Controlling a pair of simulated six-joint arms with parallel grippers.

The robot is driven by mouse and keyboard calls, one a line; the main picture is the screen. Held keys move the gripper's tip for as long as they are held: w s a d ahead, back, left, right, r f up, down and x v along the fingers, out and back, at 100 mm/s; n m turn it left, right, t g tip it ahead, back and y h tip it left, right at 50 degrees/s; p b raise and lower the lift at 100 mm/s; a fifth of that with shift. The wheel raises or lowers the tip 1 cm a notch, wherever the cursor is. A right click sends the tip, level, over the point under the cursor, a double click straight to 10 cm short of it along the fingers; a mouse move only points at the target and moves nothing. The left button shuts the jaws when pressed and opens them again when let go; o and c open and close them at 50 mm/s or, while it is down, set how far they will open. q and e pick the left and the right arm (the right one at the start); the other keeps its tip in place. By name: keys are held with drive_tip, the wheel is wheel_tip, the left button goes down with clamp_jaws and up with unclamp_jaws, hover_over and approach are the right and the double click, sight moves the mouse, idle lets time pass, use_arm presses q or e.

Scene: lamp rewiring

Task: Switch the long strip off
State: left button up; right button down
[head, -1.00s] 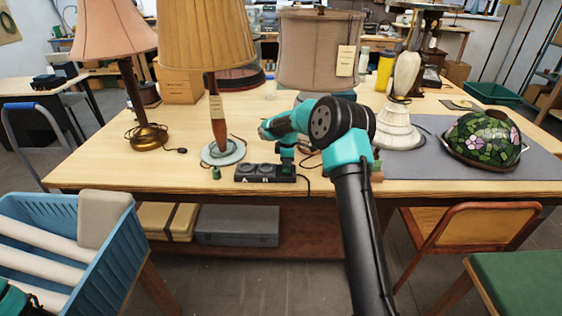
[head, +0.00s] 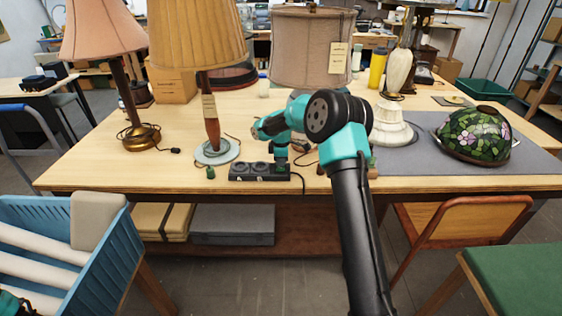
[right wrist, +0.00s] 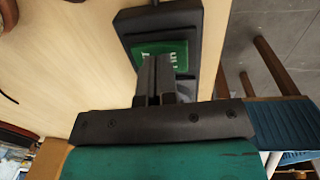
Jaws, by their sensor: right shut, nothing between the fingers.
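A black power strip (head: 245,172) with round sockets lies near the table's front edge. In the right wrist view, the strip (right wrist: 128,22) has a green rocker switch (right wrist: 150,52) with white marks near its end. My right gripper (head: 280,168) points down over the right end of the strip, at the switch. In the right wrist view its fingers (right wrist: 158,68) are together and empty, and they cover part of the switch. I cannot tell whether the tips touch it. Only a bit of my left arm shows at the lower left corner; its fingers are not visible.
A lamp with a pleated shade (head: 197,35) stands left behind the strip, with a small green plug (head: 210,172) beside it. A grey-beige shade (head: 310,48) is behind my right arm. A stained-glass shade (head: 475,135) sits on the grey mat. A blue crate (head: 118,255) stands front left.

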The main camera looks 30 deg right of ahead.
drive_tip(key=shift+r, duration=0.15)
wheel_tip(320, 180, up, 14)
drive_tip(key=w, duration=0.1)
drive_tip(key=shift+w+d+f, duration=0.2)
drive_tip(key=shift+d, duration=0.25)
idle(0.4)
